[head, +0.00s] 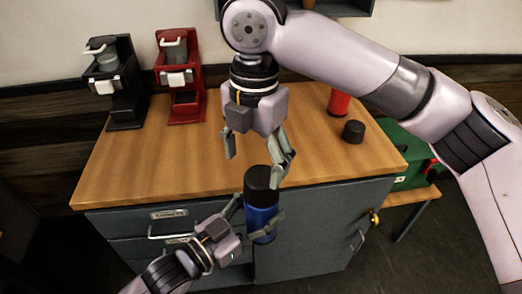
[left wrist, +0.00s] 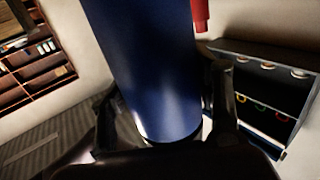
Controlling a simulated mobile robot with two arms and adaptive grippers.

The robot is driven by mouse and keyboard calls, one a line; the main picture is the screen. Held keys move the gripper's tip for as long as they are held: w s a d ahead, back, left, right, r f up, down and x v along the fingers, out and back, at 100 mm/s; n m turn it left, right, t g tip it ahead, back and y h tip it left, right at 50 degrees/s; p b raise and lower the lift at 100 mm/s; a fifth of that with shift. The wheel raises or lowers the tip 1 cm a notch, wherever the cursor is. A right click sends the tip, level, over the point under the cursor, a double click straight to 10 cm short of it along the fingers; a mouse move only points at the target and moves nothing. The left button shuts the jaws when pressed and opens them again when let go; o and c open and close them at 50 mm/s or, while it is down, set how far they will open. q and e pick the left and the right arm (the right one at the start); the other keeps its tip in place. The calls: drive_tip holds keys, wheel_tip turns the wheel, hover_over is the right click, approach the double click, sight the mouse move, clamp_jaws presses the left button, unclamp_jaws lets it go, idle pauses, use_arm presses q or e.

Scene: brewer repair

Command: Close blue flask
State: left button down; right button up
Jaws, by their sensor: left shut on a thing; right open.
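The blue flask (head: 260,222) is upright in front of the counter's front edge, with a black cap (head: 262,180) on its top. My left gripper (head: 258,224) is shut around the flask's blue body from the lower left. In the left wrist view the flask's blue side (left wrist: 152,70) fills the middle between the fingers (left wrist: 165,125); its top is out of that view. My right gripper (head: 257,168) points down above the flask, open, with its fingertips spread near the height of the cap. From this angle I cannot tell whether a fingertip touches the cap.
A black coffee machine (head: 125,95) and a red one (head: 188,90) stand at the counter's back left. A red flask (head: 339,102) and a loose black cap (head: 353,131) stand at the right. The wooden counter (head: 150,160) is clear at front left. A green box (head: 408,150) is beyond.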

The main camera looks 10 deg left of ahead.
sight(261, 175)
drive_tip(key=n, duration=0.5)
drive_tip(key=shift+w+d+r+n, duration=0.2)
drive_tip(key=shift+d+n, duration=0.05)
drive_tip(key=shift+n, duration=0.15)
drive_tip(key=n, duration=0.7)
drive_tip(key=shift+w+d+r, duration=0.15)
drive_tip(key=shift+w+d, duration=0.05)
drive_tip(key=shift+d, duration=0.1)
drive_tip(key=shift+f, duration=4.05)
drive_tip(key=shift+c, duration=0.2)
